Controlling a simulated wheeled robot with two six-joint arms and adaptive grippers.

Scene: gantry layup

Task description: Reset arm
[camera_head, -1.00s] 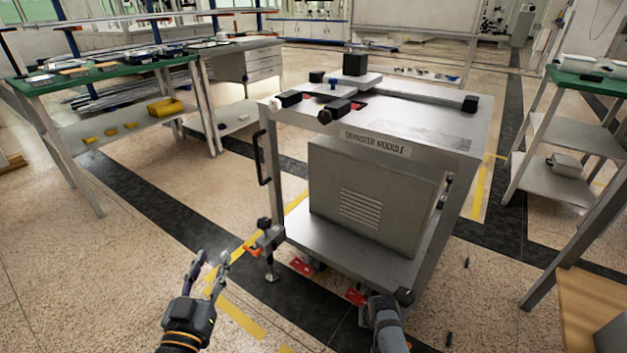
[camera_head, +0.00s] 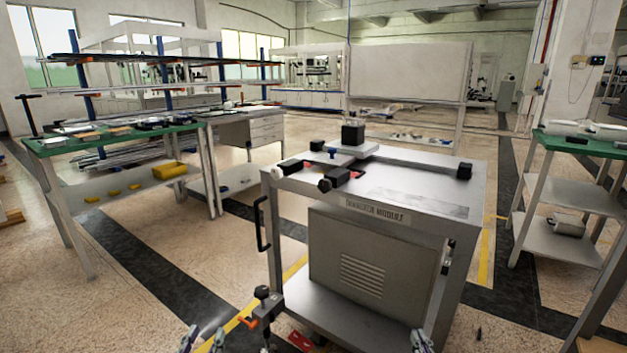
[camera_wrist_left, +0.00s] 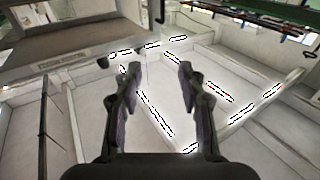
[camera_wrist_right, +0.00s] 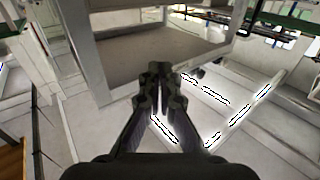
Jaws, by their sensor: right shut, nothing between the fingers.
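My left gripper (camera_head: 203,343) shows only its fingertips at the bottom edge of the head view. In the left wrist view its two fingers (camera_wrist_left: 158,75) stand apart with nothing between them. My right gripper (camera_head: 422,343) just shows at the bottom edge of the head view, in front of the transfer module cart. In the right wrist view its fingertips (camera_wrist_right: 160,72) meet and hold nothing. The grey transfer module cart (camera_head: 375,215) stands in front of me. Both grippers are low on its near side. The rest of both arms is out of the head view.
A green-topped bench (camera_head: 110,140) with parts and a yellow bin (camera_head: 170,171) stands at the left. A green-topped shelf (camera_head: 570,145) stands at the right. A bracket (camera_head: 266,305) sticks out from the cart's front left leg, close to my left gripper. Floor is open left of the cart.

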